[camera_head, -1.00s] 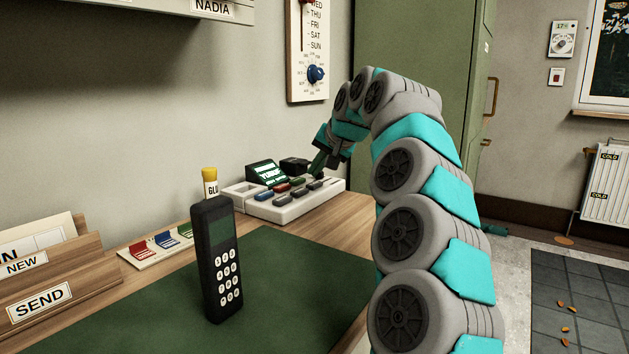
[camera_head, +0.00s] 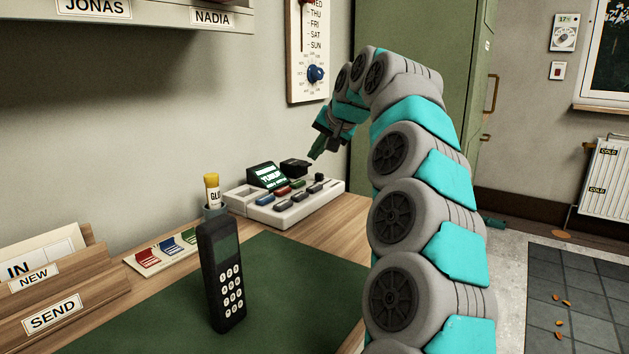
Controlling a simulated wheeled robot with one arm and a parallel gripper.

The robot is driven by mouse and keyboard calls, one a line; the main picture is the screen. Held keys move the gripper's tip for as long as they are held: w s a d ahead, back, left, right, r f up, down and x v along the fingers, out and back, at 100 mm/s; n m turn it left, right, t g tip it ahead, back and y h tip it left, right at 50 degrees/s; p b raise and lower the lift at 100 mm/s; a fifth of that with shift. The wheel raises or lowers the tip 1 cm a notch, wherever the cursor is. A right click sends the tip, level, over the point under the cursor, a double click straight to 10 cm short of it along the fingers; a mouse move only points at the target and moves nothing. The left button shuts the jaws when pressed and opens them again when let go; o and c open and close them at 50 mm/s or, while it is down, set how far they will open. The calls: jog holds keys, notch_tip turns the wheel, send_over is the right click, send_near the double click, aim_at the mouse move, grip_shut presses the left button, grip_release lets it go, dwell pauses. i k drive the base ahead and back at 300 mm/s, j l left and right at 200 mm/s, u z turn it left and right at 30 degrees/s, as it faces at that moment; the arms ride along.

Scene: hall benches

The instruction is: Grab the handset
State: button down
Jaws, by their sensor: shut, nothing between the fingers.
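The handset (camera_head: 221,270) is a black cordless phone with white round keys and a dark screen. It stands upright on the green desk mat (camera_head: 289,290), nothing touching it. My gripper (camera_head: 314,156) is teal and dark, shut and empty. It hangs above the right part of the grey-white console (camera_head: 277,211), beyond and to the right of the handset and clear of it. My arm curves up along the right side of the picture.
The console has a lit display and several coloured keys. A glue stick (camera_head: 212,191) stands behind the handset. A strip with coloured tabs (camera_head: 165,249) lies to the left. A wooden letter sorter (camera_head: 55,294) fills the left front. The mat right of the handset is clear.

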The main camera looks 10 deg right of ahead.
aim_at(218, 238)
jog(key=k+l, duration=0.25)
jog(key=k, duration=0.2)
jog(key=k+l, duration=0.3)
jog(key=k, duration=0.2)
